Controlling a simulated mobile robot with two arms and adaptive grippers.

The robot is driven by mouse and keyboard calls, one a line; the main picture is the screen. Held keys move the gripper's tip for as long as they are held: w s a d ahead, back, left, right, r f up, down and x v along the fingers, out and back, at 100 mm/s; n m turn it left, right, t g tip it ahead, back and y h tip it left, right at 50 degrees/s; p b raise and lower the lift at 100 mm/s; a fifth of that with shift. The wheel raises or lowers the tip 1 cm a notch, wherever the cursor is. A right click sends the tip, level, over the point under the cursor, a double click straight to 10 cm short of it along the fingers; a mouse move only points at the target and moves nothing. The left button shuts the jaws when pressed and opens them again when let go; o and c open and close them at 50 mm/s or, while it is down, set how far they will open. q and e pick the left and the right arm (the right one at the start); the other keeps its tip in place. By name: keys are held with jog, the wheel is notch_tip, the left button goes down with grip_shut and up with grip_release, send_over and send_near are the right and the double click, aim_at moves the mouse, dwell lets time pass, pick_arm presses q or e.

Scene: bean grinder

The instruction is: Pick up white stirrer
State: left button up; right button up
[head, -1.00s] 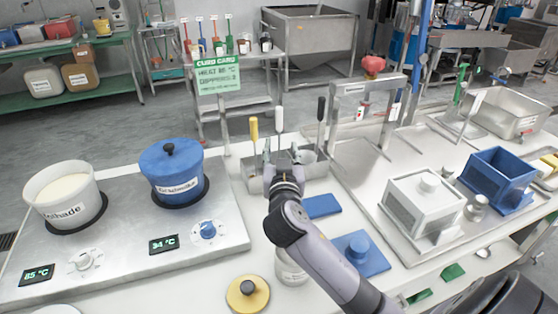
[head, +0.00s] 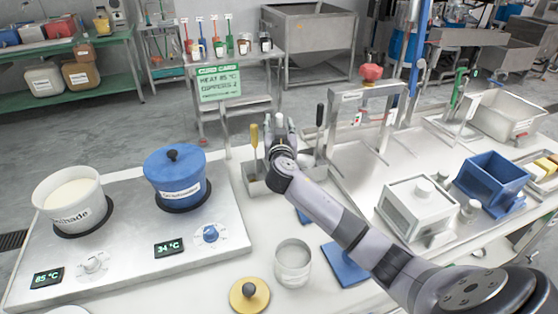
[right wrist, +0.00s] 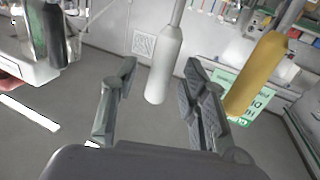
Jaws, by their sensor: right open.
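The white stirrer (head: 279,119) stands with its white handle up in a metal holder (head: 257,187) on the counter. My right gripper (head: 280,129) is at that handle, hiding part of the stirrer. In the right wrist view, the white handle (right wrist: 163,66) shows in the gap between the open fingers of the right gripper (right wrist: 160,86). Neither finger visibly touches it. My left gripper is not in view.
A yellow-handled stirrer (head: 254,135) stands just left of the gripper, and a black-handled one (head: 320,115) just right. A hot plate (head: 130,245) with two pots is at left. A glass jar (head: 292,262) stands in front.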

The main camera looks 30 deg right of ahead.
jog(key=shift+w+d, duration=0.35)
jog(key=shift+w, duration=0.2)
jog(key=shift+c, duration=0.3)
grip_shut()
